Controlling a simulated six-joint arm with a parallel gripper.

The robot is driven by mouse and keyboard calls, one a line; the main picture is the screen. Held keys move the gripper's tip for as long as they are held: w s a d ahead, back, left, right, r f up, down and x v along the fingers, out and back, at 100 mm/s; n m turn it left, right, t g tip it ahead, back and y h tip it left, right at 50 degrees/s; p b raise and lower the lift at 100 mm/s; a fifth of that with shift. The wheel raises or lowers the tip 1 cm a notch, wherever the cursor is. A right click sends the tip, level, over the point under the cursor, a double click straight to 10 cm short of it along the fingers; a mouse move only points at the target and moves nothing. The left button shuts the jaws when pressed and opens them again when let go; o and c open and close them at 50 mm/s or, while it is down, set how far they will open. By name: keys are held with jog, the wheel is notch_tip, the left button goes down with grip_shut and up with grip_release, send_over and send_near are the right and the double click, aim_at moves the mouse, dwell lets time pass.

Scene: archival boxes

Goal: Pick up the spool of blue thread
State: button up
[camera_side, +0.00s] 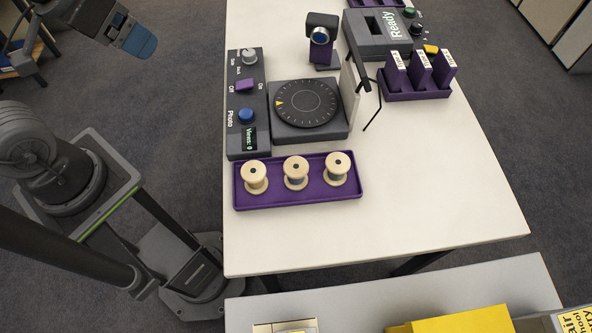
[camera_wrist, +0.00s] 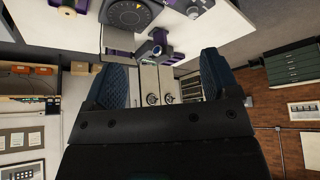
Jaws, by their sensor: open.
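Three pale wooden spools stand upright in a row in a purple tray (camera_side: 300,202) in the side view: a left spool (camera_side: 254,182), a middle spool (camera_side: 296,182) and a right spool (camera_side: 337,175). Their wide top flanges hide most of the thread. A bluish tint shows on the right spool, but I cannot tell the thread colours for certain. My gripper (camera_side: 140,42) is at the upper left of the side view, off the table and well apart from the tray. In the wrist view my gripper (camera_wrist: 161,78) has its two blue-padded fingers spread, with nothing between them.
Behind the tray are a photo control panel (camera_side: 247,100), a round dial turntable (camera_side: 306,103) and a small camera (camera_side: 322,40). A purple rack (camera_side: 415,92) with upright labelled pieces and a Ready box (camera_side: 385,30) stand farther right. The table's front right (camera_side: 430,190) is clear.

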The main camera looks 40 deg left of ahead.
jog(key=w+d+f+m+g+h, duration=0.1)
jog(key=w+d+f+m+g, duration=0.1)
jog(key=w+d+m, duration=0.25)
jog(key=m+g, duration=0.4)
jog(key=m, duration=0.9)
send_near(296, 168)
jog(key=shift+m, duration=0.25)
jog(key=f, duration=1.3)
jog(key=shift+d+f, duration=0.2)
jog(key=shift+d, duration=0.2)
jog(key=c, duration=0.9)
jog(key=shift+r, duration=0.15)
jog(key=shift+c, duration=0.2)
